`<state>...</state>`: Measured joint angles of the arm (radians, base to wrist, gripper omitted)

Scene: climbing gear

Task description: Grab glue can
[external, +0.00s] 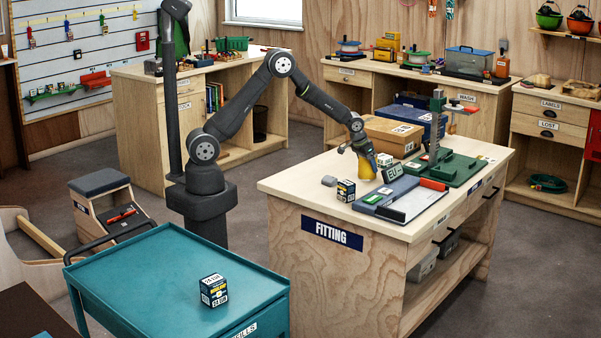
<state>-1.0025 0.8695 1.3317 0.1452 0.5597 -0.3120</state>
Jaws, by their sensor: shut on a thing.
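My gripper (362,148) is low over the FITTING bench (300,187), pointing down. It is shut on a yellow can (367,167), which looks like the glue can; its label cannot be read. The can looks upright and its top is partly hidden by my gripper. At this size I cannot tell whether its base touches the bench top.
Close around the can are a small box (346,191), a grey lump (329,181), a grey-blue tray (385,194), a green press (437,145) and a cardboard box (393,134). A teal cart (150,280) carrying a box (214,290) stands front left.

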